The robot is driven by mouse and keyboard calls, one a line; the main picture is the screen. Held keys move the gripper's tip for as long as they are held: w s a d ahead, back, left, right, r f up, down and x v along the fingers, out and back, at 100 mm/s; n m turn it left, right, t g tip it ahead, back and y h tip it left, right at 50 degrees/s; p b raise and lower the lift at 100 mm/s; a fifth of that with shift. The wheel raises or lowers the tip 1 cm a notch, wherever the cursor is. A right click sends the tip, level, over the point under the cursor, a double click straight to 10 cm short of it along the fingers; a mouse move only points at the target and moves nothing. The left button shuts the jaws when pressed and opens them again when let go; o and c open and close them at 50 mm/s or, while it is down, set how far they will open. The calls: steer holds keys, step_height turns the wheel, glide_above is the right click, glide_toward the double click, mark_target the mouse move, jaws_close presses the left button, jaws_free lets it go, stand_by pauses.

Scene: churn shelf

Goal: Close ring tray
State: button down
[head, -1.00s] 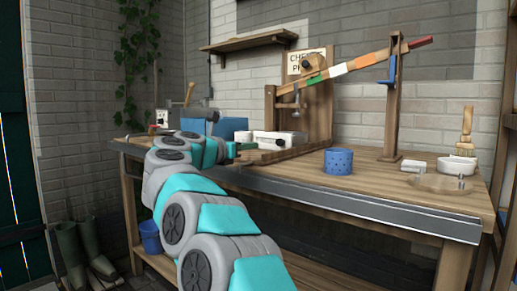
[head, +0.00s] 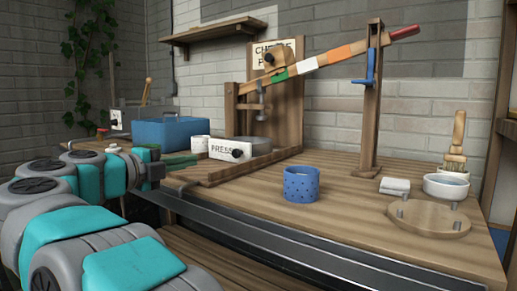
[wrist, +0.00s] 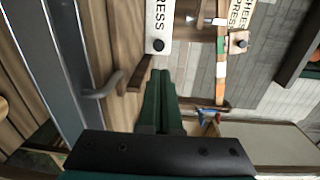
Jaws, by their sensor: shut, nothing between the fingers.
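A low wooden tray-like frame with raised rails (head: 240,170) lies on the bench in front of the cheese press; I cannot tell for sure that it is the ring tray. A bent grey handle (head: 184,184) is at its near left end, and it also shows in the wrist view (wrist: 102,88), left of my fingers. My gripper (head: 186,160) is shut and empty, its green fingers low over the bench, left of the white PRESS box (head: 230,150). In the wrist view the fingertips (wrist: 160,76) point towards that box. Contact with the handle does not show.
A blue box (head: 176,134) stands behind my gripper. A blue spotted cup (head: 301,184) stands right of the frame. The press lever (head: 330,56) slopes above its posts. A round board with pegs (head: 430,219) and a white bowl (head: 446,187) are at the right.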

mark_target(235, 153)
steer(key=shift+w+d, duration=0.2)
steer(key=shift+w, duration=0.05)
steer(key=x, duration=1.3)
steer(key=shift+w, duration=0.1)
